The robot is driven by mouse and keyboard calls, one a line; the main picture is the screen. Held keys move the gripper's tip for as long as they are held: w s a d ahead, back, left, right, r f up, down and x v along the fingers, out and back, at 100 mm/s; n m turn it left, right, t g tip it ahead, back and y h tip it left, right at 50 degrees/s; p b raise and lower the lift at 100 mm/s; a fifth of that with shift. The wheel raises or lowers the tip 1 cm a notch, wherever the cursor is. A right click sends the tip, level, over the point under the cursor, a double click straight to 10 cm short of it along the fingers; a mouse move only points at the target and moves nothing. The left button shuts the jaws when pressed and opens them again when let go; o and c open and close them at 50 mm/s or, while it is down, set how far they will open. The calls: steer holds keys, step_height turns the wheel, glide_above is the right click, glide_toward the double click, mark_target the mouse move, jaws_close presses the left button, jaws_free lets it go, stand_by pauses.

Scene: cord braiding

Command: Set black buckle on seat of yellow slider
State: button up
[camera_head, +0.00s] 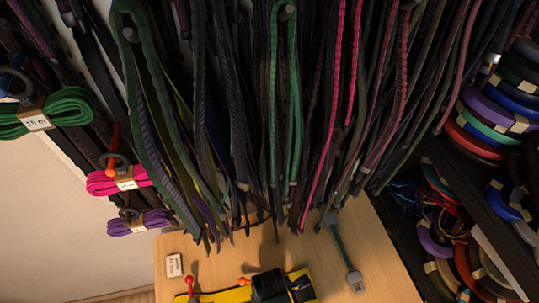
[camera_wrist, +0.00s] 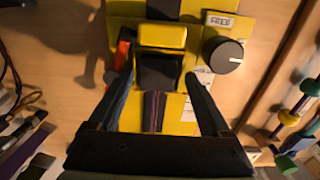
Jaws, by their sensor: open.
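In the wrist view the yellow slider (camera_wrist: 162,36) sits on the yellow machine, with a dark recessed face just below it. A black piece (camera_wrist: 158,73) lies against that lower side; I cannot tell whether it is the black buckle or the seat itself. A dark strap with purple and red lines (camera_wrist: 153,110) runs from it towards my gripper. My gripper (camera_wrist: 160,77) is open, one finger on each side of the black piece and the strap, with gaps to both. In the head view the yellow machine (camera_head: 235,295) is cut off by the bottom edge.
A black knob (camera_wrist: 222,54) stands right of the slider, near my right finger. A grey clip on a cord (camera_head: 355,280) lies on the wooden table (camera_head: 385,265). Many cords (camera_head: 290,100) hang above the table. Shelves of coloured rings (camera_head: 490,120) stand at right.

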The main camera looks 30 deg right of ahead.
steer(key=shift+w, duration=0.2)
steer(key=shift+r, duration=0.2)
step_height(320, 180, up, 13)
steer(key=shift+s+f, duration=0.15)
steer(key=shift+f, duration=0.05)
stand_by(0.4)
